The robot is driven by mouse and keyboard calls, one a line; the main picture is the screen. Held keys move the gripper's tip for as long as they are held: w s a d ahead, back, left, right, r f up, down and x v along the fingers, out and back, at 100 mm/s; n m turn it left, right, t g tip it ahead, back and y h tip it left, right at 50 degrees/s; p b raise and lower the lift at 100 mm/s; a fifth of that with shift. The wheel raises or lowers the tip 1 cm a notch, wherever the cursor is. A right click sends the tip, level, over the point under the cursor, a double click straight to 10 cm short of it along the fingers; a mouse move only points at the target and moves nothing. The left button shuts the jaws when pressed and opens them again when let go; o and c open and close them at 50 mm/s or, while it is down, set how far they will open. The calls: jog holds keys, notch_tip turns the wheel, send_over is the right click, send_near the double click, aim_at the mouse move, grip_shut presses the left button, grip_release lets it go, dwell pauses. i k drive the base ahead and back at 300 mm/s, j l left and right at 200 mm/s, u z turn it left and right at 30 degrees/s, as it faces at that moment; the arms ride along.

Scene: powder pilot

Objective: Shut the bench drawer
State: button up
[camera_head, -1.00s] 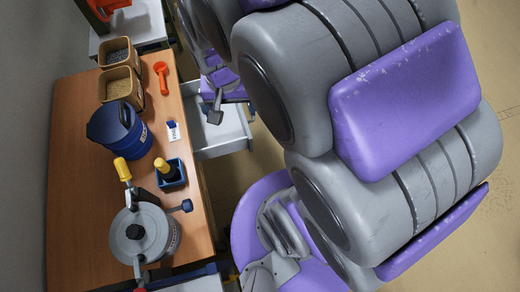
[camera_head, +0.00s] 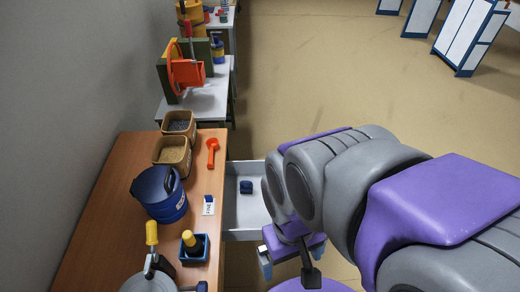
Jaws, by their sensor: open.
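The bench drawer (camera_head: 244,217) is a pale grey tray pulled out from the right side of the wooden bench (camera_head: 115,205). It stands open with a small dark blue block (camera_head: 246,187) inside. My gripper (camera_head: 291,258), with purple parts, is low and just right of the drawer's outer front end. It is open, with nothing seen in it. My arm covers part of the drawer's front edge. I cannot tell whether the gripper touches the drawer.
The bench top holds a blue lidded tub (camera_head: 160,195), two tan bins, an orange scoop (camera_head: 212,152), a label card (camera_head: 208,206), a blue holder (camera_head: 193,248) and a grey pot. A grey table (camera_head: 205,100) with an orange device stands beyond.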

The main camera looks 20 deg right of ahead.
aim_at(245, 216)
jog(key=l+u, duration=0.2)
jog(key=l, duration=0.5)
jog(key=l+u, duration=0.2)
jog(key=l, duration=0.45)
jog(key=k+l+u, duration=0.2)
jog(key=l, duration=0.5)
jog(key=i, duration=0.1)
